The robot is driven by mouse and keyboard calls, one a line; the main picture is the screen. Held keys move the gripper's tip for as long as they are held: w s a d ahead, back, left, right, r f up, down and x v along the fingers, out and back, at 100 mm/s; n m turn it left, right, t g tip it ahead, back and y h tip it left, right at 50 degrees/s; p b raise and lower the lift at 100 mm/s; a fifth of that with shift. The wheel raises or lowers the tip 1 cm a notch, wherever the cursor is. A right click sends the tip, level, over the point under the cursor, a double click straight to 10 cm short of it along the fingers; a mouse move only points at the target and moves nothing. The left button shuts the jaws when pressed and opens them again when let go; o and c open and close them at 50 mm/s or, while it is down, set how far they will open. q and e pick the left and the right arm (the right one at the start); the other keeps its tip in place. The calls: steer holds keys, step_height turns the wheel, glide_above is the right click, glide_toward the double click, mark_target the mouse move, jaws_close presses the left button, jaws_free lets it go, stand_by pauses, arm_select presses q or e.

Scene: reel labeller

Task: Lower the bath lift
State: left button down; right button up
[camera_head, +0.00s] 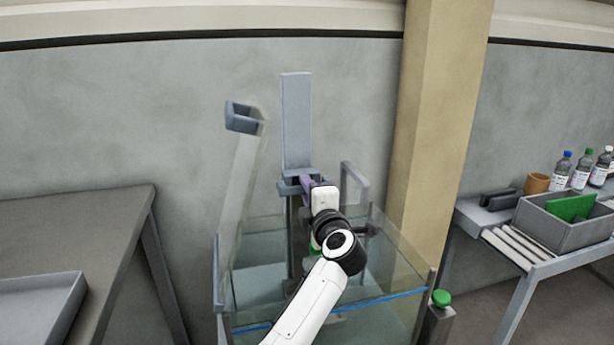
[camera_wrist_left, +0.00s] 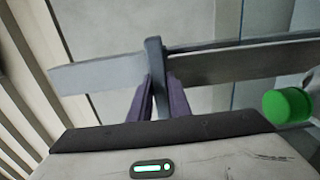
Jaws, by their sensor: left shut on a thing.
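The bath is a glass-walled tank (camera_head: 395,255) with a blue line along its near wall. The lift's tall grey post (camera_head: 297,120) stands upright at its back, with a grey carriage (camera_head: 290,187) partway up. My left gripper (camera_head: 306,182) is at the carriage, above the tank. In the left wrist view, the purple fingers of my left gripper (camera_wrist_left: 161,82) are shut on a grey upright bar (camera_wrist_left: 155,60), which crosses a long grey crosspiece (camera_wrist_left: 100,74). My wrist and forearm hide much of the lift below the carriage. My right gripper is not in view.
A tilted clear panel with a grey handle (camera_head: 242,118) stands up at the tank's left. A green-topped post (camera_head: 441,298) is by its near right corner. A beige pillar (camera_head: 435,120) rises behind. Tables stand left (camera_head: 70,225) and right (camera_head: 560,262), the right one with bottles.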

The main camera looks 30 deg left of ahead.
arm_select(q)
step_height(320, 180, down, 3)
steer(key=shift+f, duration=0.15)
steer(key=c, duration=1.6)
jaws_free()
steer(key=shift+d, duration=0.1)
steer(key=shift+c, duration=0.2)
steer(key=v, duration=1)
steer(key=shift+s, duration=0.2)
